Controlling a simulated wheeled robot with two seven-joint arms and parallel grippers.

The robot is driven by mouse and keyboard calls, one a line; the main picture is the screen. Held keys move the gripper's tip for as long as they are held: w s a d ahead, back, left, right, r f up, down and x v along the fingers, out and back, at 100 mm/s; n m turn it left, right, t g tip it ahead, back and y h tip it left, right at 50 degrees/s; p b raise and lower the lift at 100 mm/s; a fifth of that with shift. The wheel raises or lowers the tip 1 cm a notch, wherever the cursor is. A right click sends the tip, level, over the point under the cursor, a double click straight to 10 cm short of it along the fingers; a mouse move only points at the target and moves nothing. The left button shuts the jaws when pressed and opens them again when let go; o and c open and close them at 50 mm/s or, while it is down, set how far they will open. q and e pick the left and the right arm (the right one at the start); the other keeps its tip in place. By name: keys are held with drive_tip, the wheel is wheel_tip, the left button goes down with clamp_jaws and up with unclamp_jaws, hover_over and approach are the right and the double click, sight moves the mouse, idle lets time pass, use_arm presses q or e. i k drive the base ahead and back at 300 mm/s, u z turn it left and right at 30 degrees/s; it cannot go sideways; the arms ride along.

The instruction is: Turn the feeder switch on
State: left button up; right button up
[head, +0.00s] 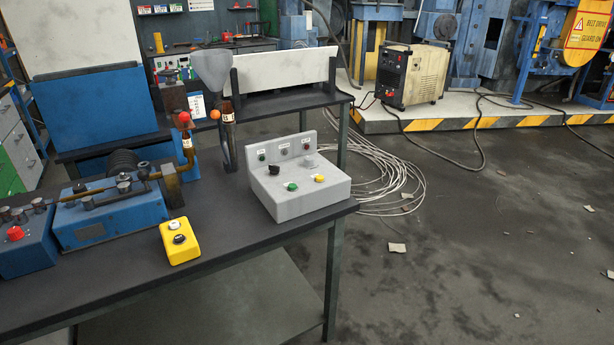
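A grey control box (298,197) with a raised back panel stands on the dark workbench near its right end. On its sloped top are a black rotary knob (274,169), a grey knob (310,161), a green button (291,186) and a yellow button (320,179). Small labelled indicators sit on the back panel. The labels are too small to read, so I cannot tell which control is the feeder switch. A yellow box (180,243) with a white and a black button lies left of the grey box. Neither of my grippers is in view.
A blue machine (105,219) with brass-coloured pipes and a blue box with a red button (15,233) fill the bench's left side. A grey funnel (213,70) and tubes with red and orange balls rise behind. The bench front (240,240) is clear.

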sight(274, 170)
drive_tip(key=z, duration=1.6)
drive_tip(key=i, duration=1.55)
drive_tip(key=u, duration=2.85)
